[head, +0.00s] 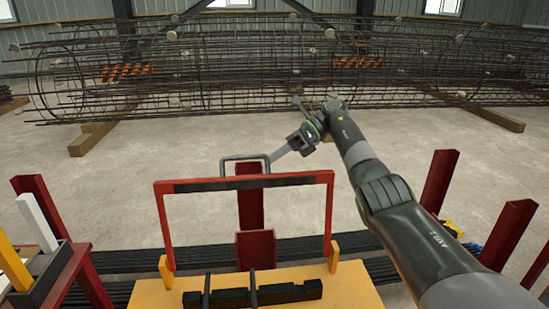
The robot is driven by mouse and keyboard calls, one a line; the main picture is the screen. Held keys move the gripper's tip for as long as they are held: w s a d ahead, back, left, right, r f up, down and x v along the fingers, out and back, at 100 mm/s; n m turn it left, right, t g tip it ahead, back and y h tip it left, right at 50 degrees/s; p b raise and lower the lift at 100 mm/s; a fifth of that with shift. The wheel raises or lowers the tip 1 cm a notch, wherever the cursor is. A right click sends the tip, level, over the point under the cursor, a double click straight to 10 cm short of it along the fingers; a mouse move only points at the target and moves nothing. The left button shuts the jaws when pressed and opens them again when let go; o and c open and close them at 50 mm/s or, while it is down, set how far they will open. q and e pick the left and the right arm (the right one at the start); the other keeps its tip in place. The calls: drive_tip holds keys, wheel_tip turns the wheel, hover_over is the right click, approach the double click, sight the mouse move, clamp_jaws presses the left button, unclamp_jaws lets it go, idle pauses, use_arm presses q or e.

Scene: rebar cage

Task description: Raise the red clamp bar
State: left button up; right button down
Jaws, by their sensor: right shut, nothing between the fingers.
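The red clamp bar (302,180) is a wide red frame with a black strip along its top. It stands upright over the yellow machine top (350,288), its two legs coming down beside small yellow brackets. My right gripper (279,153) is shut and empty. It shows just above and behind the top of the bar in the head view, with no clear contact with it. My left gripper is not in view.
A grey handle-like loop (228,158) shows behind the bar, near a red post (250,208). Dark rebar (130,258) lies behind the machine, between red uprights (440,180). A large rebar cage (230,75) lies at the back, with open concrete floor before it.

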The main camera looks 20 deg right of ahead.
drive_tip(key=shift+r, duration=0.25)
